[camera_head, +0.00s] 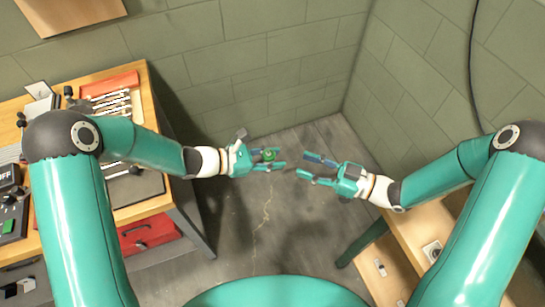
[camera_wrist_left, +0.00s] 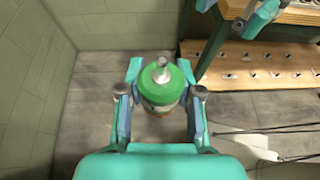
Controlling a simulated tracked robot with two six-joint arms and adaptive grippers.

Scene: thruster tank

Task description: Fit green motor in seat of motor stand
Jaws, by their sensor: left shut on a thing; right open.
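A green motor (camera_head: 269,154) is held between the fingers of my left gripper (camera_head: 276,160), over open floor in the middle of the head view. In the left wrist view the motor (camera_wrist_left: 161,82) shows its green round top and a grey metal shaft. The left gripper's fingers (camera_wrist_left: 161,100) are shut on its two sides. My right gripper (camera_head: 305,166) is open and empty, a short way to the right of the motor, its fingers pointing left. I cannot make out the motor stand in either view.
A workbench (camera_head: 180,203) on the left carries a red tray (camera_head: 108,84) of wrenches and other gear. A red box (camera_head: 148,232) sits under its top. A wooden bench (camera_head: 425,225) stands at the lower right. Bare floor (camera_head: 262,235) lies between them. Block walls close the back.

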